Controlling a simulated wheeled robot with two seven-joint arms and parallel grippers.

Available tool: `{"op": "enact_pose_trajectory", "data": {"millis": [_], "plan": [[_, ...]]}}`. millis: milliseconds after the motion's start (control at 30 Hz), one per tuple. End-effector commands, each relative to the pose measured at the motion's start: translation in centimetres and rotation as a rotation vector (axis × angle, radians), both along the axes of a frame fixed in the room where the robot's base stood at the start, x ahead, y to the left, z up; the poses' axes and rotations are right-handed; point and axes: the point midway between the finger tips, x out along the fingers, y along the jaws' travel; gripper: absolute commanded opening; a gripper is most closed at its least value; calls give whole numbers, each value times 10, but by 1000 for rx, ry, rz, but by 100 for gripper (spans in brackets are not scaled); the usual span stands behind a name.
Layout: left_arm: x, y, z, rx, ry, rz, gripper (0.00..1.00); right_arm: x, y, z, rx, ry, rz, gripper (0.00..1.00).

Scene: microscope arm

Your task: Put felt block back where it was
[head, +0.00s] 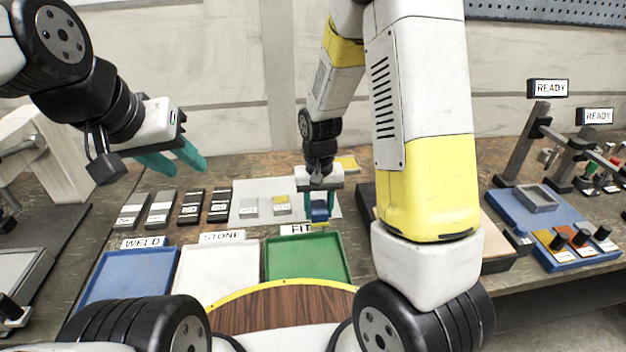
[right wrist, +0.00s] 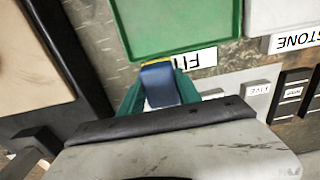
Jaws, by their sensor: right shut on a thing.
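My right gripper (head: 319,212) is shut on a small blue block (head: 319,209), over the right part of the pale mat (head: 236,214) and just behind the FIT label. In the right wrist view the blue block (right wrist: 158,84) sits between the teal fingers, with a thin yellow edge at its far end. I cannot read any label on it, nor tell whether it touches the mat. My left gripper (head: 176,160) is open and empty, raised at the left.
Blue WELD (head: 127,276), white STONE (head: 217,272) and green FIT (head: 306,259) trays lie in front of the mat, empty. Several dark and grey labelled blocks (head: 176,208) stand left of it.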

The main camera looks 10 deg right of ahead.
Motion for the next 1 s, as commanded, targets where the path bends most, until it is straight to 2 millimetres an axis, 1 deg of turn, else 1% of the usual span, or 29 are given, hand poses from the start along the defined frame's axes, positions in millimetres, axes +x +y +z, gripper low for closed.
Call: {"op": "enact_pose_trajectory", "data": {"millis": [33, 200, 300, 400, 667, 833, 900, 1000], "plan": [[0, 0, 0, 0, 0, 0, 36, 14, -4, -3, 0, 1, -4, 0], [0, 0, 0, 0, 0, 0, 36, 59, -13, -6, 0, -1, -2, 0], [0, 0, 0, 0, 0, 0, 36, 81, -17, -9, 0, 0, -1, 0], [0, 0, 0, 0, 0, 0, 36, 96, -21, -10, 0, 0, 0, 0], [0, 0, 0, 0, 0, 0, 36, 115, -24, -12, 0, 1, 2, 0], [0, 0, 0, 0, 0, 0, 36, 113, -24, -40, 0, 4, 1, 0], [0, 0, 0, 0, 0, 0, 36, 113, -24, -46, 0, 3, 1, 0], [0, 0, 0, 0, 0, 0, 36, 114, -24, -46, 0, 0, 1, 0]]}}
